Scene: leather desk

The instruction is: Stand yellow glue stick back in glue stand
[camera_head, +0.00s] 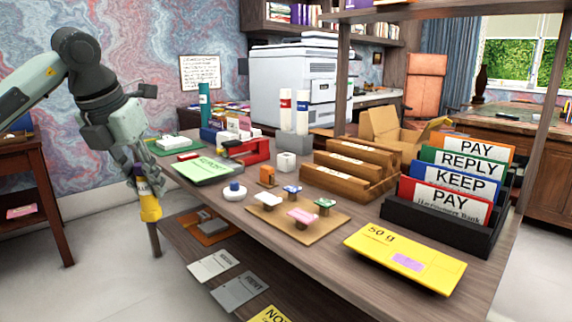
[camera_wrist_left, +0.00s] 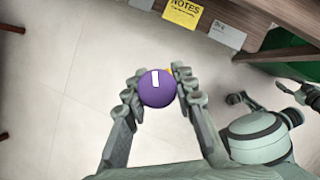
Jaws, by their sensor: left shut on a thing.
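My left gripper (camera_head: 145,180) is off the left edge of the desk, pointing down and shut on the yellow glue stick (camera_head: 150,208). The stick hangs roughly upright, its yellow body below the fingers and a dark purple part between them. In the left wrist view, the purple round end (camera_wrist_left: 156,89) faces the camera between the fingertips (camera_wrist_left: 157,92). A grey block (camera_head: 293,142), which looks like the glue stand, stands at the back of the desk with two white sticks upright in it, labelled red (camera_head: 302,108) and blue (camera_head: 286,106).
A green notepad (camera_head: 206,168), a red stapler (camera_head: 247,151) and a teal stick (camera_head: 204,100) are on the desk's left part. A board with stamps (camera_head: 270,226), a wooden rack (camera_head: 352,168) and a black file holder (camera_head: 432,228) fill the middle and right. A lower shelf holds flat cards.

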